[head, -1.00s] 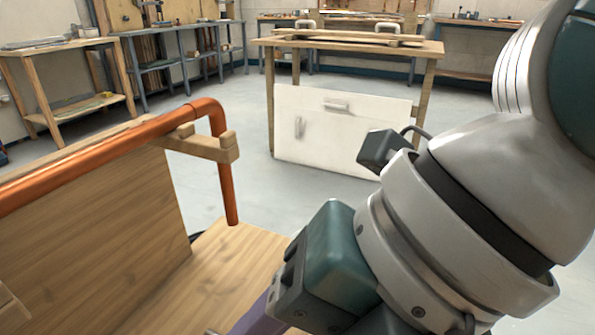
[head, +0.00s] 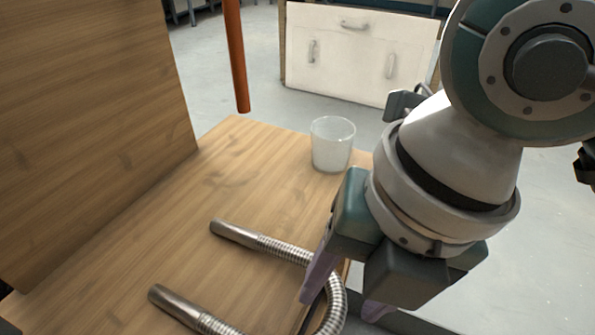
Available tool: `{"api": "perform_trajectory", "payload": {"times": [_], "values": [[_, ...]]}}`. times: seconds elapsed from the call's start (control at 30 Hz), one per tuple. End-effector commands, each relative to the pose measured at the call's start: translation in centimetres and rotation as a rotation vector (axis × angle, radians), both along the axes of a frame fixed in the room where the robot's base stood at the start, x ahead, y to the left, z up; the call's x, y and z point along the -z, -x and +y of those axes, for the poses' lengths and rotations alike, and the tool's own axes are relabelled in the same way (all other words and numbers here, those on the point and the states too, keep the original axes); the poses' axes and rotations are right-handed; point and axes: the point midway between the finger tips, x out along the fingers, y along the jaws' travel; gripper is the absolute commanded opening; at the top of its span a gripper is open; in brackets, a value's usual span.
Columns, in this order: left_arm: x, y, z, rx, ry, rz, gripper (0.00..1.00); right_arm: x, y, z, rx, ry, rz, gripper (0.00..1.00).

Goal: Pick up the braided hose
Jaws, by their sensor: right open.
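The braided hose (head: 288,251) lies on the wooden bench top in a U shape. Its two smooth metal ends point left and its bend is at the right, near the bench edge. My right gripper (head: 341,302) is open, with its purple fingers pointing down. One finger overlaps the hose near the bend in the picture, and the other is to the right of the bend. I cannot tell whether a finger touches the hose. The lower part of the hose runs out of the bottom of the picture. My left gripper is not in view.
A clear cup (head: 332,144) stands on the bench top (head: 225,190) behind the hose. A wooden panel (head: 90,130) rises at the left. A copper pipe (head: 236,60) hangs down behind the bench. A white cabinet front (head: 360,50) stands farther back.

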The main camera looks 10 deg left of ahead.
Motion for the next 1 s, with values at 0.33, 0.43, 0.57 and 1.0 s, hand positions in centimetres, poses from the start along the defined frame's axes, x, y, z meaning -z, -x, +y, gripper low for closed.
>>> {"api": "perform_trajectory", "payload": {"times": [0.33, 0.43, 0.57, 1.0], "values": [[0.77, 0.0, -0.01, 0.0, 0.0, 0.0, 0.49, 1.28, -0.01, 0.29, 0.0, -0.001, 0.0, 0.54], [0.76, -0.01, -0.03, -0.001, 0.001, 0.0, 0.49, 1.27, -0.01, 0.29, 0.0, -0.001, 0.0, 0.43], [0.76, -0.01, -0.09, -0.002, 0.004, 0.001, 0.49, 1.27, -0.01, 0.28, 0.0, -0.001, 0.0, 0.29], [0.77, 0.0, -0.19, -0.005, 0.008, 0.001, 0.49, 1.27, -0.02, 0.27, 0.001, -0.001, 0.0, 0.0]]}}
